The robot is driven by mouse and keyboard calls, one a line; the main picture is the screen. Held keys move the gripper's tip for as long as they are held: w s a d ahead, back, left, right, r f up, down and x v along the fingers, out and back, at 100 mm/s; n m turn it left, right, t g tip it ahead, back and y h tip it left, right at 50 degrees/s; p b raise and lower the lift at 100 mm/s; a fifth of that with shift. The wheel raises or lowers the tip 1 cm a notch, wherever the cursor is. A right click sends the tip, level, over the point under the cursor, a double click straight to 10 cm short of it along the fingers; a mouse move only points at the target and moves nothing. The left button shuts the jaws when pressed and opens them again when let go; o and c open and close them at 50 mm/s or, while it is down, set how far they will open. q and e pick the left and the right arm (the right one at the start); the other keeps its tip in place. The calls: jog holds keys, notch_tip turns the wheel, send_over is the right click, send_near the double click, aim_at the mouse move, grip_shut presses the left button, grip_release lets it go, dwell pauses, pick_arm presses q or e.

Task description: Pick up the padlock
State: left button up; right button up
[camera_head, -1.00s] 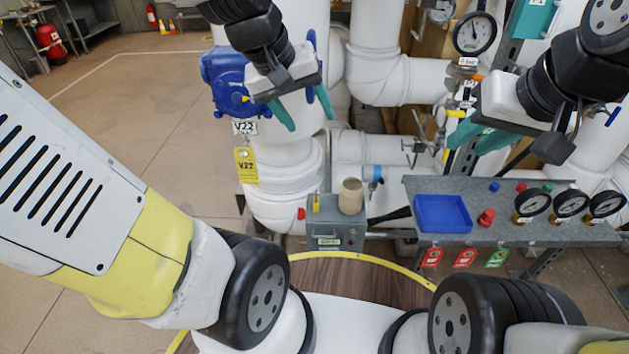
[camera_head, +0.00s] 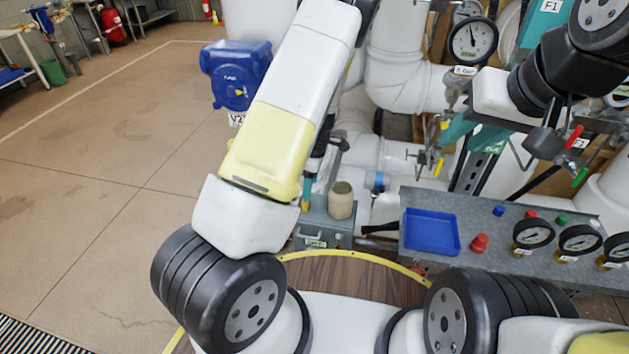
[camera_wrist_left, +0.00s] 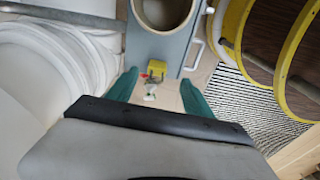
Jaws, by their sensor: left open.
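A small yellow block, which looks like the padlock (camera_wrist_left: 157,69), sits at the edge of a grey box top in the left wrist view. In the head view a yellow bit of it (camera_head: 306,193) shows at the box's left end, partly hidden by my left arm. My left gripper (camera_wrist_left: 158,82) is open, its teal fingers on either side of and just short of the padlock, with nothing held. In the head view my left gripper is mostly hidden behind its forearm. My right gripper (camera_head: 470,135) is open and empty, up near the pipes at right.
The grey box (camera_head: 318,228) also carries a tan cup (camera_head: 341,200), close beside the padlock. A grey panel table (camera_head: 480,235) with a blue tray (camera_head: 431,232), knobs and gauges stands to the right. White pipes (camera_head: 405,80) and a blue valve actuator (camera_head: 236,75) stand behind.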

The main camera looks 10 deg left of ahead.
aim_at(306, 202)
pick_arm(q)
jog(key=f, duration=0.3)
jog(key=a+f, duration=0.1)
jog(key=f, duration=0.5)
jog(key=shift+w+a, duration=0.25)
jog(key=shift+a, duration=0.15)
jog(key=shift+r, duration=0.1)
jog(key=shift+c, duration=0.2)
grip_shut()
